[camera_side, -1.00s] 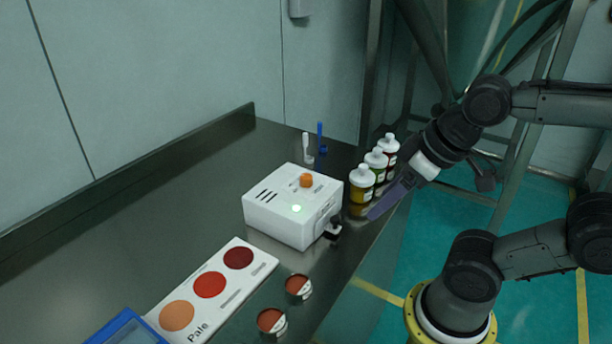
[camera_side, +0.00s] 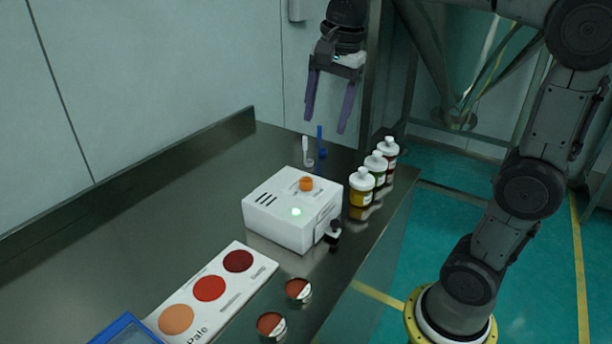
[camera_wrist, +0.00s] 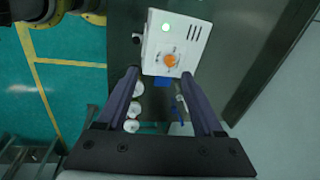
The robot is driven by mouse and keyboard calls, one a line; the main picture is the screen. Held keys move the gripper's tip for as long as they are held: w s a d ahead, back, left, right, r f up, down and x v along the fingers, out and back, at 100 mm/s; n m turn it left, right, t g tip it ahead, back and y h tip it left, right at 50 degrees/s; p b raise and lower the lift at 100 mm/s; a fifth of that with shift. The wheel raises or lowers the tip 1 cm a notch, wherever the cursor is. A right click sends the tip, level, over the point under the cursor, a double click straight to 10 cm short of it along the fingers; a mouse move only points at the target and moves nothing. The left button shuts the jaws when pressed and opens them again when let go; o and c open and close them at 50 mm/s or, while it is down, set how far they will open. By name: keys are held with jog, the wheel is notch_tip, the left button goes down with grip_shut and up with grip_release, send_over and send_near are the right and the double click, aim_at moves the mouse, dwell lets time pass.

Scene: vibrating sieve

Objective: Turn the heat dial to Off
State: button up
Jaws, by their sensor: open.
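The heat dial (camera_side: 306,184) is an orange knob on top of a white box (camera_side: 283,235) with a lit green light (camera_side: 296,212) and dark slots. The dial (camera_wrist: 170,61) also shows in the wrist view, with small markings around it that are too small to read. My gripper (camera_side: 327,124) points downward above the far part of the bench, behind and above the white box. Its two purple fingers are spread wide apart with nothing between them. In the wrist view the gripper (camera_wrist: 166,72) frames the box from a distance. It does not touch the dial.
Several white-capped bottles (camera_side: 375,170) stand right of the box. A white and a blue brush-like tool (camera_side: 322,142) stand behind it. A colour card (camera_side: 212,290), small round pots (camera_side: 298,289) and a blue-framed tray (camera_side: 124,332) lie in front. The left bench top is clear.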

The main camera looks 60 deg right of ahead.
jog(key=w+d+f+m+g, duration=0.1)
jog(key=w+d+f+m, duration=0.15)
jog(key=w, duration=0.25)
jog(key=g, duration=0.1)
send_near(306, 179)
notch_tip(306, 179, down, 9)
dwell(0.3)
grip_shut()
